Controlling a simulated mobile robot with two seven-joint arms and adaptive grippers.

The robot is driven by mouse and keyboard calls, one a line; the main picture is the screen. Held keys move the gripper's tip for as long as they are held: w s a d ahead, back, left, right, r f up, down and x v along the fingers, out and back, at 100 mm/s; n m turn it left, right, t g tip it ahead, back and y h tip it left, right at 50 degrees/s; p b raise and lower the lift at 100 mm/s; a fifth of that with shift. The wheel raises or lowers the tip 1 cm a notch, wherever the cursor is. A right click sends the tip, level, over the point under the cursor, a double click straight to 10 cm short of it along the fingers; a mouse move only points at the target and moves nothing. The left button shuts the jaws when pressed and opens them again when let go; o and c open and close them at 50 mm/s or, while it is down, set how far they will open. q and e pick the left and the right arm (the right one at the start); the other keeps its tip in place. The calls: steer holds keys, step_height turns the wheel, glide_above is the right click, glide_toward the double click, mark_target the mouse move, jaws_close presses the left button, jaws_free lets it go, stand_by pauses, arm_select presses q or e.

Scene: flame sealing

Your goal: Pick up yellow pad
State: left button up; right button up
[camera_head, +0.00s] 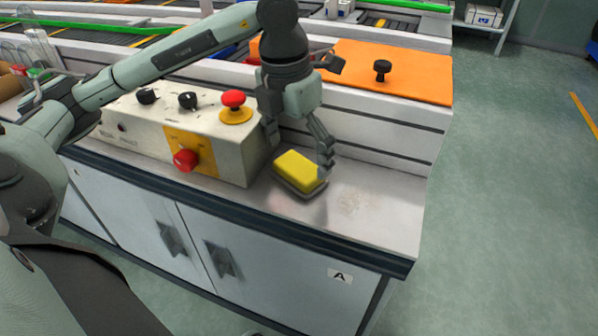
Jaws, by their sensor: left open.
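The yellow pad (300,169) lies on the grey counter, to the right of the control box. It has a yellow top and a darker underside. My left gripper (299,158) points down just above and around the pad. Its fingers are spread, one at the pad's right end and the other near the control box at the left. I cannot tell whether a finger touches the pad. My right gripper does not show.
A control box (225,150) with red buttons and black knobs stands close left of the pad. The counter (375,215) is clear to the right, up to its edge. An orange panel (400,72) with a black knob lies behind on a raised ledge.

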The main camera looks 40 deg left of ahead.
mark_target(299, 166)
arm_select(q)
steer(key=f, duration=0.3)
steer(key=shift+w+f, duration=0.2)
steer(key=shift+f, duration=0.1)
steer(key=c, duration=1)
steer(key=shift+r, duration=0.15)
